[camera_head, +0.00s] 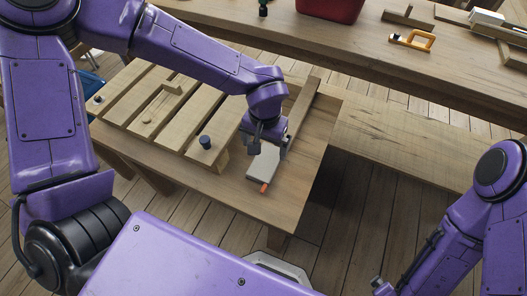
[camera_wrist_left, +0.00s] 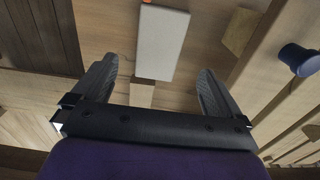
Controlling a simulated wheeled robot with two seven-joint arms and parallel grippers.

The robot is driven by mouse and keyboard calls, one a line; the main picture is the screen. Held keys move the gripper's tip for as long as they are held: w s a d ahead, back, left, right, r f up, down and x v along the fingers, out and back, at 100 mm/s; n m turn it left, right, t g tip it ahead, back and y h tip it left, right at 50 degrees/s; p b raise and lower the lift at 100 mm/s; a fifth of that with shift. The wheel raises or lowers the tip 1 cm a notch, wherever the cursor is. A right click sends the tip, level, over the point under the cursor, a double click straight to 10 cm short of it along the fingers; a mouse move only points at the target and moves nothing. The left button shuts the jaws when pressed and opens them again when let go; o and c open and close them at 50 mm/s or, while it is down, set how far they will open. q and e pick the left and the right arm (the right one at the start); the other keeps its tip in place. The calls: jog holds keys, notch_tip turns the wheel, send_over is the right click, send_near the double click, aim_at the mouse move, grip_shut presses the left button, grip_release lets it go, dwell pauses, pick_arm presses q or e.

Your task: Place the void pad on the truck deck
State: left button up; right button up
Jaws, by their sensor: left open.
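A flat, pale grey rectangular pad, which I take as the void pad (camera_head: 262,166), lies on the low wooden table, an orange tip at its near end. It also shows in the left wrist view (camera_wrist_left: 161,43). My left gripper (camera_head: 268,142) is over the pad's far end; in the left wrist view its fingers (camera_wrist_left: 157,85) are spread with nothing between them, the pad ahead of them. The slatted wooden platform, likely the truck deck (camera_head: 178,111), is left of the pad. My right gripper (camera_head: 379,286) is partly visible at the bottom edge; its jaws are unclear.
A dark blue knob (camera_head: 205,142) stands on the platform's near right corner. A wooden bar (camera_head: 302,105) lies right of the gripper. The low table (camera_head: 300,178) has free room right of the pad. A long bench behind holds a red container (camera_head: 332,8) and an orange-framed tool (camera_head: 412,41).

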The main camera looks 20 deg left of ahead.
aim_at(267, 159)
pick_arm(q)
jog(key=f, duration=0.3)
jog(key=w+f+b, duration=0.1)
jog(key=f, duration=0.5)
jog(key=shift+w+f, duration=0.1)
jog(key=shift+w, duration=0.25)
